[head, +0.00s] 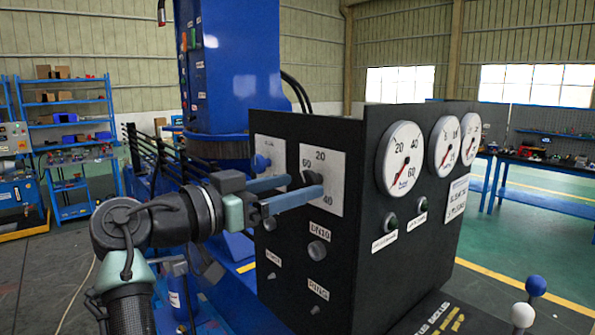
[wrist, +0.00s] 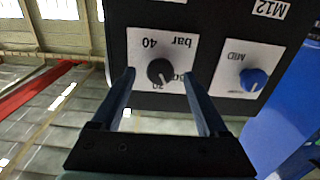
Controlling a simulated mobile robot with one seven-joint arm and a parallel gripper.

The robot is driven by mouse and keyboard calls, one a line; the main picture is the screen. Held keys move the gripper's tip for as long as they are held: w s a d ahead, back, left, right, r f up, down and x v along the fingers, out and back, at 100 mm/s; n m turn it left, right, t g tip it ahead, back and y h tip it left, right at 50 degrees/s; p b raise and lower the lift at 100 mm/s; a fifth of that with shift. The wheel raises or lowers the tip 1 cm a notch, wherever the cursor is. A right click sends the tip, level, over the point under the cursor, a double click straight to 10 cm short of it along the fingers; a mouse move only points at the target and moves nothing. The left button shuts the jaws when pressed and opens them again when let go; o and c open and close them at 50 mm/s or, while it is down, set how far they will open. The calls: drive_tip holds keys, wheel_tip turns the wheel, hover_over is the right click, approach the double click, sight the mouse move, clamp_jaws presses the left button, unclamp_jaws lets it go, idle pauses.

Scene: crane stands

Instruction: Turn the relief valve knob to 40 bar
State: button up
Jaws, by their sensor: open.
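The dark round relief valve knob (wrist: 160,72) sits on a white scale plate (wrist: 142,42) marked 20, 40 and bar; the wrist view shows it upside down. A pale line on the knob runs toward the picture's bottom, near the 20, but its exact reading is unclear. In the head view the plate (head: 334,168) is on the black panel, and the knob (head: 309,177) is partly hidden by my fingers. My gripper (head: 299,190) is open in front of the plate. In the wrist view its fingers flank the knob; contact cannot be told.
A blue knob (wrist: 253,79) on its own plate is beside the scale plate. The black panel box (head: 380,285) also carries lower knobs, including one under DN10 (head: 317,250), and several gauges (head: 399,158) on its right face. A blue column (head: 230,70) stands behind.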

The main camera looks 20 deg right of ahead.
drive_tip(key=shift+x, duration=0.8)
drive_tip(key=shift+w, duration=0.1)
clamp_jaws()
